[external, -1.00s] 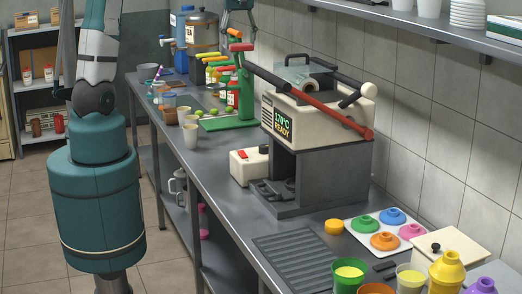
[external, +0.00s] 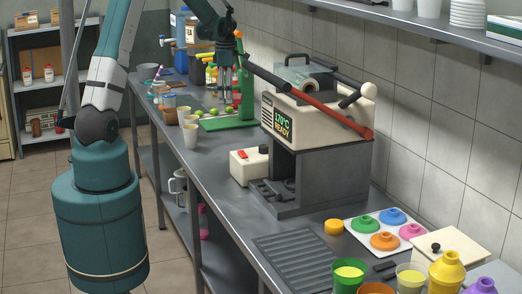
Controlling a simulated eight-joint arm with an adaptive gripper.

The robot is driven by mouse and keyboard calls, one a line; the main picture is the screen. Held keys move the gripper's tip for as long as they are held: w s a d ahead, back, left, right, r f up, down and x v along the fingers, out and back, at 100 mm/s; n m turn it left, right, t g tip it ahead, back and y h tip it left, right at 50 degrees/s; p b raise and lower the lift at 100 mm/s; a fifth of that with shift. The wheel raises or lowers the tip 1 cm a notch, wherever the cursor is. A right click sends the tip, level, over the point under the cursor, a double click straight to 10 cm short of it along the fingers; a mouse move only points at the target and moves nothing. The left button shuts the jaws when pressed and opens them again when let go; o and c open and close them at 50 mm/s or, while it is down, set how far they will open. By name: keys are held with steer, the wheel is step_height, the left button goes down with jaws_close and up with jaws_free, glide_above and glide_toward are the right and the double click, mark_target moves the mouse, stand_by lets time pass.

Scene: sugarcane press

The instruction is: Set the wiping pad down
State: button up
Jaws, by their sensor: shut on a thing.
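The pad itself is too small and too far off to make out between the fingers. The fingers are small in this view, and I cannot tell whether what they hold touches the counter.
The steel counter (external: 212,170) runs from back left to front right. A cream heated machine (external: 318,115) with a red lever stands mid-counter. Cups (external: 190,135) line the left edge. Coloured lids (external: 385,241) and sauce pots (external: 349,274) fill the front right.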

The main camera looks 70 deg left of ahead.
steer(key=a+f+n+b, duration=0.2)
steer(key=f+n, duration=0.3)
steer(key=f, duration=0.4)
steer(key=shift+s+a+b, duration=0.35)
steer(key=shift+a, duration=0.55)
steer(key=shift+f, duration=0.15)
glide_above(224, 142)
steer(key=shift+a+f+b, duration=0.1)
steer(key=shift+f+b, duration=0.2)
steer(key=shift+f, duration=2.75)
steer(key=shift+f, duration=0.1)
steer(key=shift+f, duration=1.75)
steer(key=shift+f+b, duration=0.15)
steer(key=shift+b, duration=0.2)
steer(key=o, duration=0.8)
steer(key=shift+c, duration=0.2)
